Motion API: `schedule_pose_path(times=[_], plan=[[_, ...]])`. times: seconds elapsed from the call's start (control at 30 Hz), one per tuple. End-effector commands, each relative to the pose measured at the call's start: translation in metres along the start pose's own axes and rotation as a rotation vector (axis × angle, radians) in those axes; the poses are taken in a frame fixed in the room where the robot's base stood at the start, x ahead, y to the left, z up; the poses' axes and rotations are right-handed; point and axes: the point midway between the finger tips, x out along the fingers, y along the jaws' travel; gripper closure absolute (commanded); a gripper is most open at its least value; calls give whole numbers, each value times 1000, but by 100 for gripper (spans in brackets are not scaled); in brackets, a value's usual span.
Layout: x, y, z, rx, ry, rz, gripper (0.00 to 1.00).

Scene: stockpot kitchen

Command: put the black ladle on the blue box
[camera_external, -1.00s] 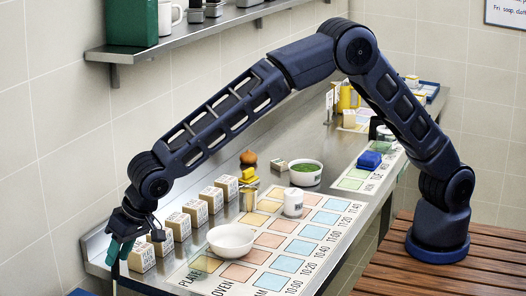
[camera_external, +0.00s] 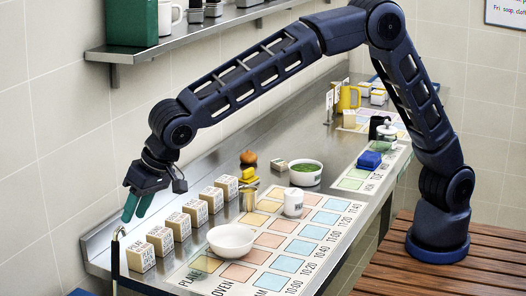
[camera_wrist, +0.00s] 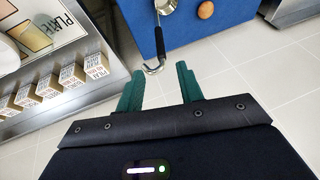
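The black ladle (camera_wrist: 159,42) has a black handle, a bright steel hook at one end and a steel bowl at the far end. In the wrist view it shows against the blue box (camera_wrist: 225,22), with its hook past the box's near edge. In the external view its hook and handle (camera_external: 116,262) point upward at the lower left; its bowl is out of frame. I cannot tell what bears its weight. A corner of the blue box (camera_external: 80,292) shows there. My gripper (camera_external: 133,207) is open and empty, just above the hook, its green fingers (camera_wrist: 160,86) apart.
A steel counter (camera_external: 100,252) holds a row of several labelled blocks (camera_external: 178,224) and a white bowl (camera_external: 231,240) near my gripper. A brown egg-like thing (camera_wrist: 206,10) is at the blue box. Tiled floor (camera_wrist: 245,68) shows beside it. A wall shelf (camera_external: 170,42) hangs above.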

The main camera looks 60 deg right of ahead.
Motion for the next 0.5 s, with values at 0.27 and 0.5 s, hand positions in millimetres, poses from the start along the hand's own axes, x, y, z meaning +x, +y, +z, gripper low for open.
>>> schedule_pose_path(times=[0.27, 0.5], plan=[[-10, 14, -9, 3, 3, 4, 63], [-68, 104, -50, 3, 9, 31, 63]])
